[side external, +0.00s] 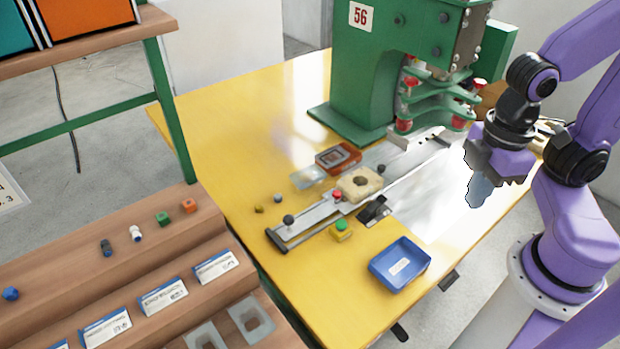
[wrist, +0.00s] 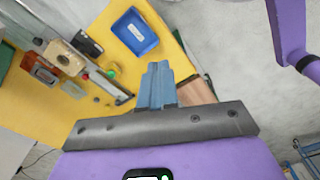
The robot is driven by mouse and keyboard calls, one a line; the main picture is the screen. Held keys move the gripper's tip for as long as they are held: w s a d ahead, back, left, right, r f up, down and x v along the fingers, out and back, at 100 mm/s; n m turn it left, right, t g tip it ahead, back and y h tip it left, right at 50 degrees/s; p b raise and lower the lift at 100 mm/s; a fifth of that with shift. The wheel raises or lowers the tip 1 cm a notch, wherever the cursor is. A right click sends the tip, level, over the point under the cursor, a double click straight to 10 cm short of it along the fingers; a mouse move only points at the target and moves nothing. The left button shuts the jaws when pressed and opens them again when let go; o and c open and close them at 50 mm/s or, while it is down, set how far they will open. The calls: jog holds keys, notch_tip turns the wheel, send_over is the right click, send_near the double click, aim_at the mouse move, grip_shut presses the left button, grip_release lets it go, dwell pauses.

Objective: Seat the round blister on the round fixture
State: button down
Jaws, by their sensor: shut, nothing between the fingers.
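The likely round fixture is a cream block (side external: 371,184) with a round dark hole on the metal slide; it also shows in the wrist view (wrist: 64,60). A small clear plastic piece (side external: 308,177) lies left of it on the yellow table and shows in the wrist view (wrist: 73,90). Clear trays (side external: 205,337) lie at the bottom of the side view, partly cut off; I cannot tell for sure which piece is the round blister. My gripper (side external: 474,195) is shut and empty, in the air right of the slide; its blue fingers show in the wrist view (wrist: 157,72).
An orange-red fixture (side external: 326,161) with a rectangular recess sits behind the cream block. The green press (side external: 365,75) stands at the back. A blue tray (side external: 415,264) and a green button box (side external: 341,236) stand in front of the slide. Wooden shelves (side external: 185,245) are at left.

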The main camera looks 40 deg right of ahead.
jog(key=c, duration=1.3)
grip_release()
jog(key=shift+w+a, duration=0.1)
jog(key=o, duration=0.9)
jog(key=shift+w+a+r+m, duration=0.1)
jog(key=shift+w+a+m, duration=0.35)
jog(key=shift+w, duration=0.15)
jog(key=shift+w+a+m, duration=0.4)
jog(key=shift+w+m, duration=0.05)
jog(key=shift+w, duration=0.15)
jog(key=w+a+f+m, duration=0.25)
jog(key=w+m, duration=0.25)
jog(key=w, duration=0.4)
jog(key=w+a+f+m, duration=0.1)
jog(key=w+a+m, duration=0.2)
jog(key=w+m, duration=0.35)
jog(key=w+a+f+m, duration=0.2)
jog(key=w+a+m, duration=0.1)
jog(key=w, duration=0.7)
jog(key=m, duration=1.5)
send_near(308, 170)
jog(key=s+a, duration=0.2)
jog(key=shift+s+a+f, duration=0.1)
jog(key=shift+f, duration=1.65)
jog(key=shift+s+a+f, duration=0.1)
jog(key=shift+f, duration=1.7)
